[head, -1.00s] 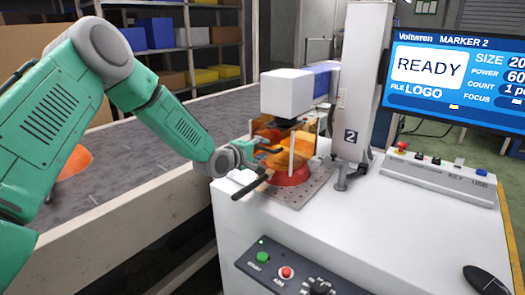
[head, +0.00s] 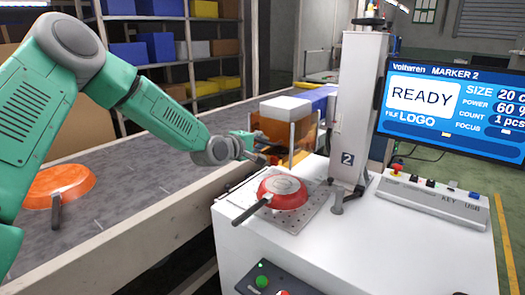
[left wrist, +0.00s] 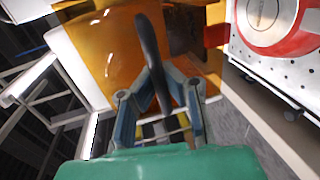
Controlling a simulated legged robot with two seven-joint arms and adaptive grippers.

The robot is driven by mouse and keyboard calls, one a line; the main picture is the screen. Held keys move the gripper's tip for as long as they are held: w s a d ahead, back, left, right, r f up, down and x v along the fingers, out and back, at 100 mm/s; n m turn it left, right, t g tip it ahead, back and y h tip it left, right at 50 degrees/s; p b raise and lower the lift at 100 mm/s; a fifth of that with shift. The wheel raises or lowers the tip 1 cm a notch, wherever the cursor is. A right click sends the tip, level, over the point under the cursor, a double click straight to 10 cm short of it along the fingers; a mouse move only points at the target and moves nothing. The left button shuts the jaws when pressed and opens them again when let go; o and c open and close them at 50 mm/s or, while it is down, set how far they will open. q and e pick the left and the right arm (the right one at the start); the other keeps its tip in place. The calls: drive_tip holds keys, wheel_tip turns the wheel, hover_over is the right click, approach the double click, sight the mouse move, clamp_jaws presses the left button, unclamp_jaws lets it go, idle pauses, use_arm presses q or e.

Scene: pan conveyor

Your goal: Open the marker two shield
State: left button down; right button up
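The marker two shield (head: 273,128), a translucent orange cover, is raised and back beneath the white marker head (head: 287,106). It also fills the upper part of the left wrist view (left wrist: 100,48). My left gripper (head: 262,150) is at the shield's front left. In the left wrist view its fingers (left wrist: 160,80) close around a dark handle (left wrist: 150,45) in front of the shield. A red pan (head: 284,190) lies uncovered on the perforated plate (head: 316,208), its dark handle pointing front left. My right gripper is not in view.
The conveyor (head: 130,165) runs behind and left, carrying an orange pan (head: 60,180). The marker column (head: 358,110) stands right of the shield. The screen (head: 455,105) reads READY. A control box (head: 432,200) sits on the right of the white cabinet (head: 370,250).

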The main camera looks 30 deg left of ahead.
use_arm(q)
drive_tip(key=shift+r, duration=0.35)
drive_tip(key=c, duration=1.6)
unclamp_jaws()
drive_tip(key=shift+s, duration=0.1)
drive_tip(key=shift+d, duration=0.1)
drive_tip(key=v, duration=1.2)
